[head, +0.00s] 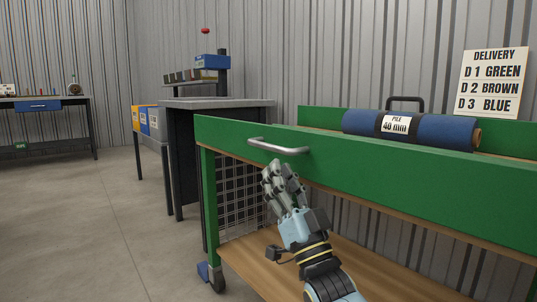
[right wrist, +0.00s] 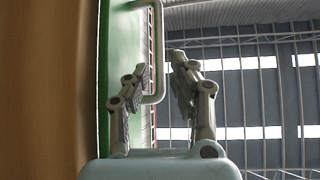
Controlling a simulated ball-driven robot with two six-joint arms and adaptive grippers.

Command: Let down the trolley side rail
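The trolley's near side rail (head: 390,172) is a long green board standing upright along the trolley's near edge. A grey bar handle (head: 278,147) is fixed to its outer face, towards the left end. My right gripper (head: 272,169) is just below the handle, fingers pointing up at it. In the right wrist view the gripper (right wrist: 160,66) has its fingers apart, with the handle (right wrist: 160,40) showing between and beyond the tips; I cannot tell whether they touch. The green rail (right wrist: 121,60) shows left of the fingers. My left gripper is not in view.
A blue turf roll (head: 365,124) with a pile label lies on the trolley top. The wooden lower shelf (head: 345,262) is empty where visible. A wheel (head: 217,279) stands at the left corner. A grey-topped bench (head: 215,103) stands behind; open floor (head: 100,220) lies left.

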